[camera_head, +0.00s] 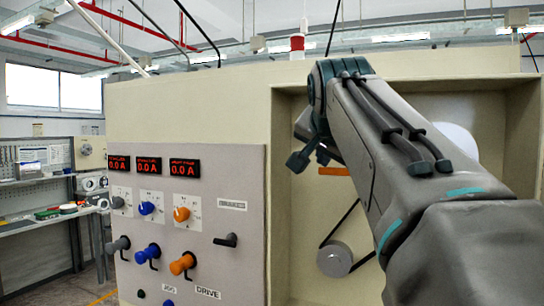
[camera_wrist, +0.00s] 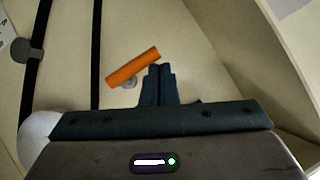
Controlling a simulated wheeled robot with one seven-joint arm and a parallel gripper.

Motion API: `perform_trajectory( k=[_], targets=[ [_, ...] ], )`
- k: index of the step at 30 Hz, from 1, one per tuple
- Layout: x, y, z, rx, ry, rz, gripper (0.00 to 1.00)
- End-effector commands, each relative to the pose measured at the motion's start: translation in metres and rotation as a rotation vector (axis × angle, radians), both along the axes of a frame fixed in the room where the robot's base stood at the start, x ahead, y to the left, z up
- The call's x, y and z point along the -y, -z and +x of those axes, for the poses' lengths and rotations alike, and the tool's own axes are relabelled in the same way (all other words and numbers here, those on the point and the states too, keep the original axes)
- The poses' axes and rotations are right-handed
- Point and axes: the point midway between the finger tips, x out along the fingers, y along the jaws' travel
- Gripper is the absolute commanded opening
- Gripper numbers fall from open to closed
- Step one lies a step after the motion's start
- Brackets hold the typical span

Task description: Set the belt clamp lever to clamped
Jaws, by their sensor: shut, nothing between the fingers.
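The belt clamp lever appears to be the orange bar (camera_head: 334,171) on the back wall of the recessed bay in the head view. It lies about level there, partly covered by my arm. In the wrist view the orange lever (camera_wrist: 132,68) looks tilted, with a small round grey piece (camera_wrist: 129,83) at its lower edge. My gripper (camera_wrist: 158,70) is shut and empty, its fingertips close to the lever's right end in the picture. I cannot tell whether they touch. In the head view my wrist hangs at the bay's left edge, and the fingertips are not clear.
A black belt (camera_head: 341,222) runs to a grey pulley (camera_head: 334,259) below; belt strands (camera_wrist: 96,50) show in the wrist view. The bay's side walls (camera_head: 524,130) bound the space. Left is a control panel with knobs, readouts and a black lever (camera_head: 226,240).

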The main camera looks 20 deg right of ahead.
Motion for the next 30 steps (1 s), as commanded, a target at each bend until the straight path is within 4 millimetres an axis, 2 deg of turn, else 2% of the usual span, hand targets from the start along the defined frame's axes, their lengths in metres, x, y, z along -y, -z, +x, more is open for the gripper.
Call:
perform_trajectory(
  k=[10, 11, 18, 24, 30],
  targets=[
    [-0.006, -0.046, -0.004, 0.001, -0.001, -0.001, 0.00],
    [-0.012, -0.046, -0.009, 0.005, -0.003, -0.003, 0.00],
    [-0.045, -0.074, -0.042, 0.004, -0.002, -0.002, 0.00],
    [-0.060, -0.089, -0.058, 0.001, 0.000, -0.001, 0.00],
    [-0.065, -0.093, -0.063, 0.000, 0.000, 0.000, 0.00]
  ],
)
